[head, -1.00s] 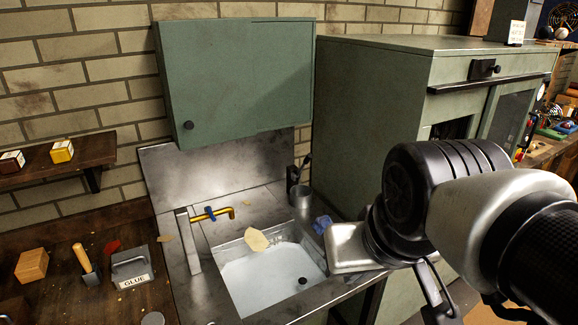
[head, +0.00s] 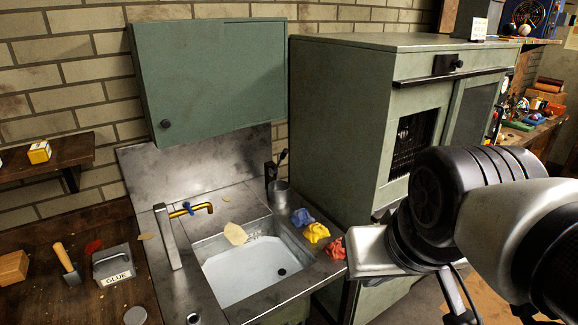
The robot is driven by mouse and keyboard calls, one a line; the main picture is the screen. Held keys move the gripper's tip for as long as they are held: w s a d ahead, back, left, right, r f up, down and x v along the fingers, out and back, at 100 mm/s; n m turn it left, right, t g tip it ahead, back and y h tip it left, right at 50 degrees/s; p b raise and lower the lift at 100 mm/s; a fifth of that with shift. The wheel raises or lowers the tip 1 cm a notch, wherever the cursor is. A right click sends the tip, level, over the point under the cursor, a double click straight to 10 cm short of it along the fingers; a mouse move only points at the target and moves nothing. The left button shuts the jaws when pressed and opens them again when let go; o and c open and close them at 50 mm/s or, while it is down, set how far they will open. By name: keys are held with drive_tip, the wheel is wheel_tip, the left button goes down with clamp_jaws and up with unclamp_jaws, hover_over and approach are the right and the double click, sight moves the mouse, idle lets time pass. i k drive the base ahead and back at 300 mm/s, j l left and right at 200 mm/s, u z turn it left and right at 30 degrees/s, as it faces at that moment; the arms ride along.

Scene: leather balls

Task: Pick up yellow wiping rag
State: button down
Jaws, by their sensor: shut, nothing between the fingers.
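The yellow wiping rag (head: 315,232) lies crumpled on the metal counter along the right edge of the sink. A blue rag (head: 302,217) lies just behind it and a red rag (head: 331,249) just in front, close beside it. My arm comes in from the right. My gripper (head: 458,303) shows only in part, as dark narrow pieces at the lower edge below the wrist. It is shut and empty, to the right of the rags and apart from them. Its fingertips are not clearly seen.
A metal cup (head: 279,193) stands at the back right. A tall green cabinet (head: 345,120) stands right of the counter. A glue box (head: 113,264) sits on the left bench.

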sight(314, 232)
drive_tip(key=i+l+u, duration=0.4)
drive_tip(key=l, duration=0.2)
drive_tip(key=i+l+u, duration=0.4)
drive_tip(key=l, duration=0.3)
drive_tip(key=l+u, duration=0.2)
drive_tip(key=l, duration=0.15)
